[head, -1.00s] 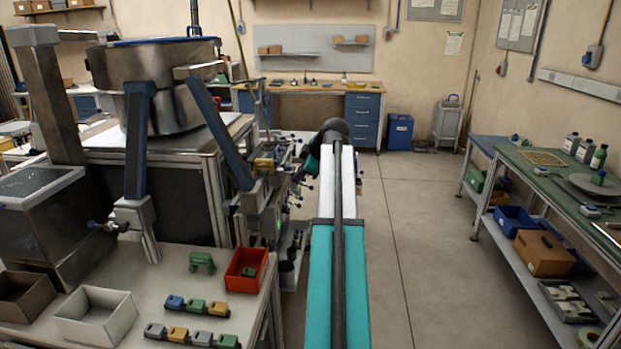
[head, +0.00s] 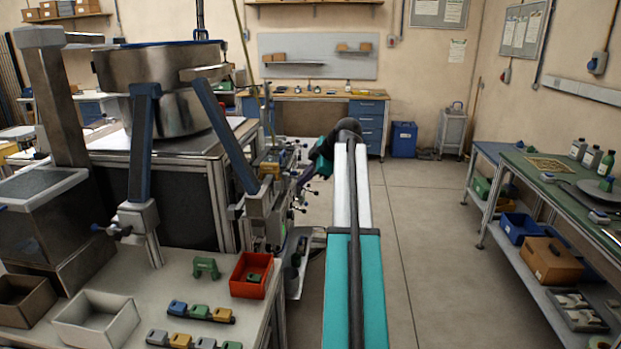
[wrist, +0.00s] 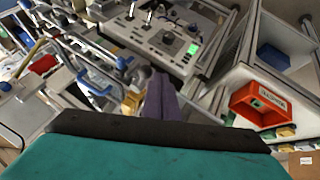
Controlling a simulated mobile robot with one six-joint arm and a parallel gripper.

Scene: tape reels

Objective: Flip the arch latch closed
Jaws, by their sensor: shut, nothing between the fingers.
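My gripper (head: 304,180) reaches out at the far end of my teal and white arm, beside the machine's front in the head view. In the wrist view its purple fingers (wrist: 160,90) are together, with nothing seen between them. A blue arch-shaped loop (wrist: 96,80), which may be the arch latch, stands left of the fingers in the wrist view, apart from them in the picture. Whether it is open or closed I cannot tell. In the head view the latch cannot be made out among the small machine parts.
A control panel (wrist: 165,38) with levers, knobs and a green screen lies beyond the fingers. A red bin (head: 251,275) and several coloured blocks stand on the near left table (head: 130,262). A green-topped bench (head: 545,180) stands right. The floor between is clear.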

